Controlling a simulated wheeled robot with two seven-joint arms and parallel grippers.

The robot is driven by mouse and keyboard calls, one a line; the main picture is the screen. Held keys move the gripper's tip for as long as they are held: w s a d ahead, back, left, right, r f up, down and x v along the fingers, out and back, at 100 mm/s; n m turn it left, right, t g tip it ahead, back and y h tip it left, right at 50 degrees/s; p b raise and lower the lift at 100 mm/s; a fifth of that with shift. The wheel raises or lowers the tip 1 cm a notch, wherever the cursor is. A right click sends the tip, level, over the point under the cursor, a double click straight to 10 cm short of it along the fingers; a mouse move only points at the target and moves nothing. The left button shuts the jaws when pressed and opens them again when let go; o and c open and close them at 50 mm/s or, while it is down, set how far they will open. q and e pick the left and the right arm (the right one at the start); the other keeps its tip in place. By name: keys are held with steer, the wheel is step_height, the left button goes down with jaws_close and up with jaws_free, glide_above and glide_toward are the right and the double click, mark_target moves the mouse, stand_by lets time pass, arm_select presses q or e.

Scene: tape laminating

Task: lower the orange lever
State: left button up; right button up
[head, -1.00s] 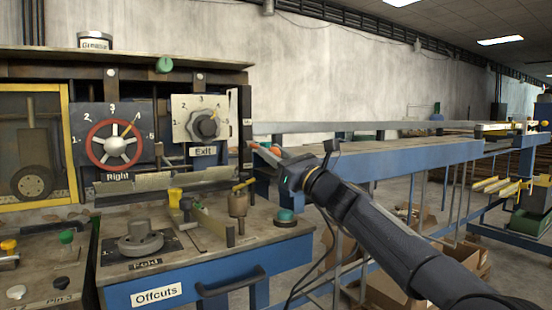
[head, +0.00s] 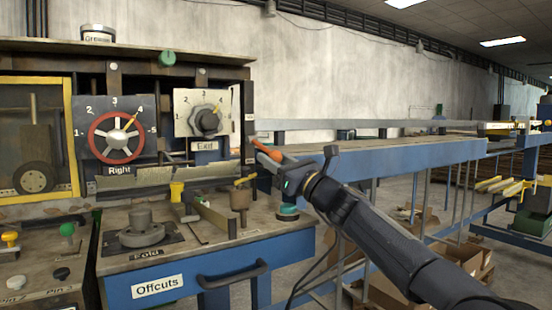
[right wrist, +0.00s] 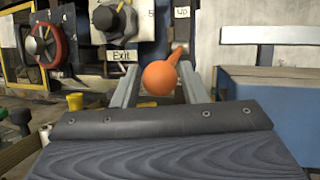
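The orange lever (head: 268,151) sticks out from the right side of the machine, tilted, with its ball end toward me. In the right wrist view its orange ball (right wrist: 160,77) shows between the two fingers, and its stem runs up and right toward an "up" label (right wrist: 181,12). My right gripper (head: 273,163) is at the lever in the head view. The right wrist view shows its fingers (right wrist: 158,86) apart, one on each side of the ball, with gaps visible. I cannot tell whether the ball lies fully between the fingertips. My left gripper is not in view.
The red-rimmed dial (head: 116,138) and the Exit dial (head: 207,122) are left of the lever. A bench with a green-topped button (head: 288,210) and an Offcuts drawer (head: 157,287) is below. A blue conveyor beam (head: 400,160) extends right behind my arm.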

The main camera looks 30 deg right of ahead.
steer(key=shift+o, duration=0.9)
steer(key=shift+r, duration=0.1)
steer(key=shift+s, duration=0.1)
steer(key=shift+b+v, duration=0.85)
steer(key=shift+v, duration=3)
steer(key=shift+d, duration=0.1)
